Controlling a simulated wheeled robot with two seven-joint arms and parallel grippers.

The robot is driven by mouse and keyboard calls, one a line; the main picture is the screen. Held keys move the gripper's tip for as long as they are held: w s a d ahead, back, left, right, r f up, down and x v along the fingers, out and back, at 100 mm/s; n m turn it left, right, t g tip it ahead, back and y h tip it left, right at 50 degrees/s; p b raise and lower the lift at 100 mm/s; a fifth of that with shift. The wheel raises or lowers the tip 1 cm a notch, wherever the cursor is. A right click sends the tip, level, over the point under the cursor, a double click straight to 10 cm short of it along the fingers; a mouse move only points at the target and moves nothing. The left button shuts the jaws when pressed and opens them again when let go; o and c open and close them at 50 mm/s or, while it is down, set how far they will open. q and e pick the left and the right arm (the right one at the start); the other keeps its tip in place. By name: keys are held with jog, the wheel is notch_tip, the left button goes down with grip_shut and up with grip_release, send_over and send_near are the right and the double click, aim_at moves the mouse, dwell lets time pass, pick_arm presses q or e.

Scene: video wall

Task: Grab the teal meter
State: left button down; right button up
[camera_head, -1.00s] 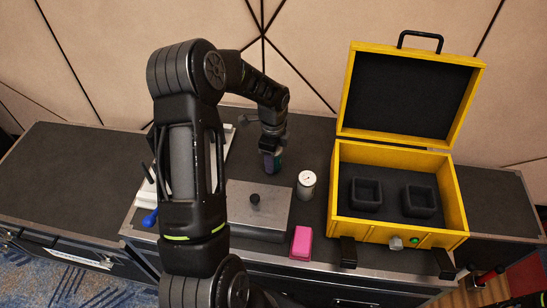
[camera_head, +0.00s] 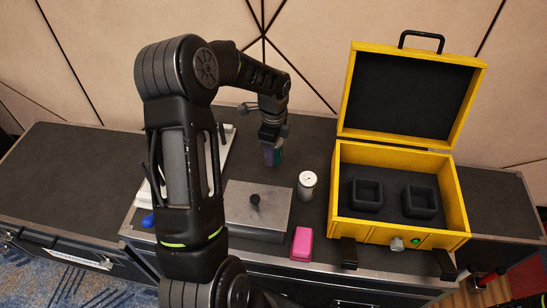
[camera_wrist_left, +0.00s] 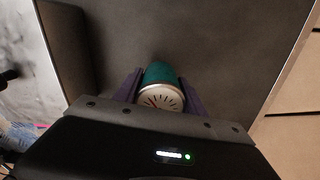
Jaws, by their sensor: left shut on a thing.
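The teal meter (camera_wrist_left: 160,75) shows in the left wrist view as a teal cylinder with a white dial face turned to the camera. My left gripper (camera_wrist_left: 160,92) has one finger on each side of it and is shut on it. In the head view my left gripper (camera_head: 271,152) points down behind the grey metal box, and only a sliver of teal (camera_head: 278,156) shows between its fingers. Whether the meter touches the table cannot be told. My right gripper is in neither view.
A white meter (camera_head: 307,184) stands to the right of the gripper. An open yellow case (camera_head: 455,205) with two foam sockets stands further right. A grey metal box (camera_head: 240,226) with a black knob and a pink block (camera_head: 301,243) lie in front. The dark tabletop (camera_head: 310,143) is clear around the gripper.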

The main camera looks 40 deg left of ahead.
pick_arm(q)
notch_tip(320, 180, up, 6)
jog(key=shift+r, duration=0.1)
